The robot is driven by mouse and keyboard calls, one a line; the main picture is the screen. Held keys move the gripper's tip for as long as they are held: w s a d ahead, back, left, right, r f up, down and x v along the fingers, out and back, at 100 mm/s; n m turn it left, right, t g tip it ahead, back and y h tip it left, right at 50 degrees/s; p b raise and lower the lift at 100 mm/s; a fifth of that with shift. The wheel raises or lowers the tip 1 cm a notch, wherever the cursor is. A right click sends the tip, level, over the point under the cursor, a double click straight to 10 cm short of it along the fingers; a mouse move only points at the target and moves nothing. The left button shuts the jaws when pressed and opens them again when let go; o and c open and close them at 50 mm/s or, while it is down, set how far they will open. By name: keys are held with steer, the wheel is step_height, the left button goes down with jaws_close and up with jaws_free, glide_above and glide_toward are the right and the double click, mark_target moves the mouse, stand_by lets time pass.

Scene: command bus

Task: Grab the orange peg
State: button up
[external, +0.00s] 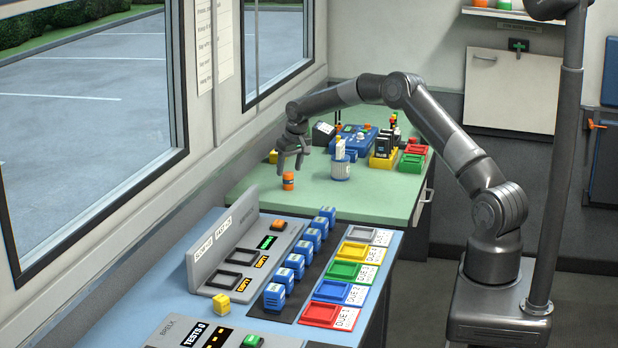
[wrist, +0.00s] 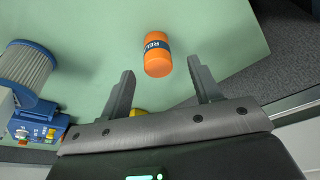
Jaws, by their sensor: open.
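The orange peg (external: 288,181) is a short cylinder with a dark label band, standing on the green table top (external: 250,195) near its left front part. In the wrist view the orange peg (wrist: 157,54) lies ahead of the fingers, roughly centred between them. My gripper (external: 293,165) is open and empty, just above the peg in the external view. In the wrist view my gripper (wrist: 162,78) shows both fingers spread wide, with the peg beyond their tips. The gripper does not appear to touch the peg.
A blue-white ribbed cylinder (external: 340,168) stands right of the peg. Behind are a blue control box (external: 352,140), a yellow holder (external: 383,160) and coloured trays (external: 412,162). The blue desk (external: 180,290) in front carries panels and several blue blocks. The window wall is close on the left.

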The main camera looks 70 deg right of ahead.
mark_target(288, 173)
steer(key=shift+d+x, duration=0.2)
steer(key=shift+x, duration=2.6)
steer(key=shift+r, duration=0.1)
steer(key=c, duration=1.1)
